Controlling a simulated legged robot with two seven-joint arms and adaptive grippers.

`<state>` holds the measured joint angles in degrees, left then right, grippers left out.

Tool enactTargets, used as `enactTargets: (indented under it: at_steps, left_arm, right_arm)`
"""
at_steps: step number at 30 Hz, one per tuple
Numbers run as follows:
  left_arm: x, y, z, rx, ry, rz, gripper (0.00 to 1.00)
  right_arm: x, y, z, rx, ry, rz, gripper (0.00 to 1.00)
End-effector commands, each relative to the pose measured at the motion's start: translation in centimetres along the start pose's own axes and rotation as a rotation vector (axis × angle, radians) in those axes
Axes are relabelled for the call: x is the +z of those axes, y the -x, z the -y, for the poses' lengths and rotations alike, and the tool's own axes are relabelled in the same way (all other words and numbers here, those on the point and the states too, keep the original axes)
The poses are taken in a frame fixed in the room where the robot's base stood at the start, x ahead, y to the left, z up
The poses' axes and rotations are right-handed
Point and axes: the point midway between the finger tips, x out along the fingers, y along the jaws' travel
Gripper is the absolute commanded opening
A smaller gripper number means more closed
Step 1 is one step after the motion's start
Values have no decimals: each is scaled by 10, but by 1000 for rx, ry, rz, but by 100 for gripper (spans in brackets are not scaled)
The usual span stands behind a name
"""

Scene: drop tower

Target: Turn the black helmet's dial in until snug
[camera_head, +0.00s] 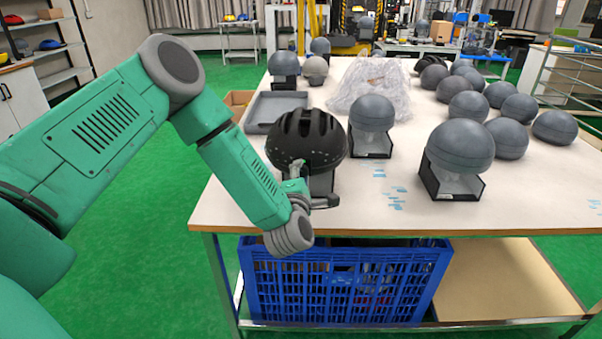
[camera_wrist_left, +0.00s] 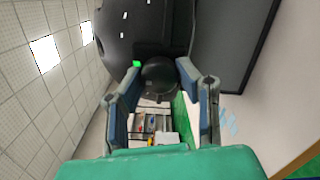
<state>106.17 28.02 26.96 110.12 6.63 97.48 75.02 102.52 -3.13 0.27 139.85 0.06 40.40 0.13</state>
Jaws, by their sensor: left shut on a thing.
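The black helmet (camera_head: 303,135) sits upright on a stand near the front left of the table. In the left wrist view its dark shell (camera_wrist_left: 135,28) fills the upper middle. The round dark dial (camera_wrist_left: 160,76) hangs below the shell there, between the two finger pads. My left gripper (camera_head: 308,182) is at the helmet's lower near side, shut on the dial; its fingers show on both sides of the dial in the wrist view (camera_wrist_left: 160,92). The dial itself is hard to make out in the head view. My right gripper is not in view.
A grey headform (camera_head: 460,146) on a black stand is to the right, with another (camera_head: 371,112) just behind the helmet. Several grey domes fill the table's right side. A grey tray (camera_head: 262,108) and a clear plastic bag (camera_head: 372,82) lie behind. A blue crate (camera_head: 345,285) is below.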

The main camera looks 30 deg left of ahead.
Motion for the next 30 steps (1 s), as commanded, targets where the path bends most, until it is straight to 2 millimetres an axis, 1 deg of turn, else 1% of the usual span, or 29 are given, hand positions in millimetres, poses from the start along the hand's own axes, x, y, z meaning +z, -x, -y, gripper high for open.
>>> enactTargets:
  at_steps: [9,21,22,23,30]
  left_arm:
    - [0,1,1,-3,-66,2,0]
    - [0,1,1,-2,-69,2,0]
    - [0,1,1,-2,-69,1,39]
    - [0,1,1,-2,-69,1,50]
    - [0,1,0,-1,-67,1,50]
  right_arm:
    - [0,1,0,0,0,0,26]
    - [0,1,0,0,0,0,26]
    - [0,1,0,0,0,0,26]
    - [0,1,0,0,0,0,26]
    - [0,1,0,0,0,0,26]
